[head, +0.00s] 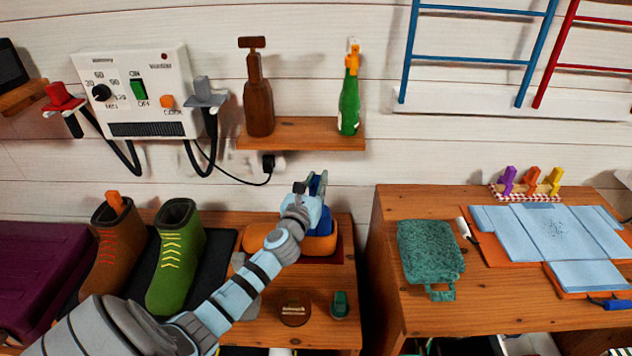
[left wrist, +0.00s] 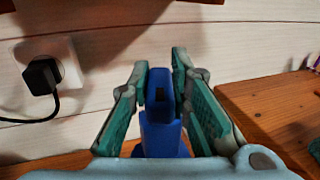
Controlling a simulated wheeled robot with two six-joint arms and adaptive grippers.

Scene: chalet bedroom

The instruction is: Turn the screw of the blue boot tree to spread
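The blue boot tree (head: 323,224) stands by an orange rounded thing on the wooden cabinet, below the wall shelf. My left gripper (head: 316,184) is over it and hides much of it in the head view. In the left wrist view the boot tree (left wrist: 160,130) rises between the two fingers. Its upper part has a small dark slot. The left gripper (left wrist: 164,88) has its pads close against both sides of that part and appears shut on it. Any screw thread is hidden. My right gripper is in neither view.
A brown boot (head: 112,245) with an orange top piece and an empty green boot (head: 177,258) stand left of the gripper. The orange rounded thing (head: 262,236) is below it. A shelf (head: 300,138) with bottles hangs above. A dark plug (left wrist: 43,75) is in the wall socket.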

